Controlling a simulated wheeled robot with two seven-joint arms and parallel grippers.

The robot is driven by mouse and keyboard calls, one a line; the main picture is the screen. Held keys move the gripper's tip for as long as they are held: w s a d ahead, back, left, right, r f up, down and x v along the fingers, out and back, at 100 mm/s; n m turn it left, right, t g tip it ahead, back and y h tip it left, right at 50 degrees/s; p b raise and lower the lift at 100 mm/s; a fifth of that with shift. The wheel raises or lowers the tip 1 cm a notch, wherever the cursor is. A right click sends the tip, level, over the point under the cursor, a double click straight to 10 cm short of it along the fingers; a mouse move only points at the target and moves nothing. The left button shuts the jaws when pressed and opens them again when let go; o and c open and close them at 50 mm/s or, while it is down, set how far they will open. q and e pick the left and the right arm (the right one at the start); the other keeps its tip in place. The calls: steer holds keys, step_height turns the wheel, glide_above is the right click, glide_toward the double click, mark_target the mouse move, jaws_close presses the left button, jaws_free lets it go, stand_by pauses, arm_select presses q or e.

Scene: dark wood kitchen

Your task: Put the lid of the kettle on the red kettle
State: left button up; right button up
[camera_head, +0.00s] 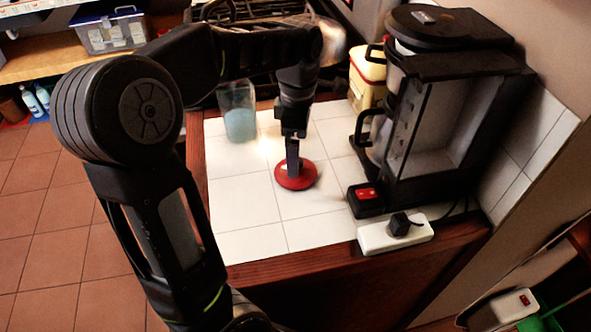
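A round red lid (296,178) shows on the white tiled counter, near its middle. My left gripper (293,168) points down at the lid's centre, its fingertips at the top of the lid. The fingers are seen edge-on, so I cannot tell whether they are closed on it. I also cannot tell whether the lid rests on the tiles or is slightly above them. I cannot make out a red kettle; my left arm hides part of the back of the counter and the stove. My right gripper is not in view.
A clear cup with bluish contents (238,112) stands at the counter's back left. A black coffee machine (440,120) fills the right side, with a power strip (395,234) in front. A yellow container (366,78) stands behind. The tiles left and front of the lid are clear.

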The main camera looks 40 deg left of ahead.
mark_target(308, 172)
arm_select(q)
steer(key=shift+s+a+f+p, duration=0.1)
steer(key=shift+f+p, duration=0.05)
steer(key=shift+f, duration=1.15)
steer(key=shift+s+a+f+p, duration=0.1)
steer(key=shift+f+p, duration=0.05)
steer(key=shift+f, duration=1.15)
